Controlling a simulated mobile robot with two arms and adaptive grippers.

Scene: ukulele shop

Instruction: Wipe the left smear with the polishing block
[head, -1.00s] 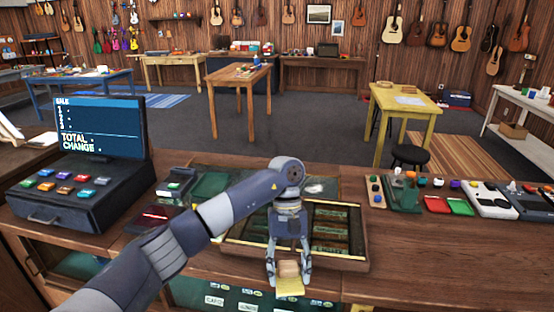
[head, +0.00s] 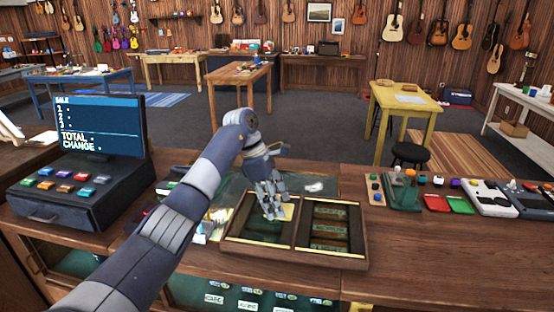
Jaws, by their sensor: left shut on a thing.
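My left gripper (head: 273,208) is shut on the polishing block (head: 287,212), whose yellow pad shows beside the fingers. It is over the back edge of the divided wooden tray, in front of the dark glass panel (head: 322,178) set in the counter. I cannot tell whether the pad touches anything. A whitish smear (head: 314,187) lies on the right part of the glass. A pale patch (head: 221,214) shows on the left, next to my arm; I cannot tell if it is the left smear. My arm hides part of the glass. My right gripper is not in view.
The wooden tray (head: 296,251) with green-lined compartments stands at the front of the counter. A cash register (head: 75,190) is on the left. Coloured blocks and devices (head: 447,204) line the right. The counter between tray and devices is clear.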

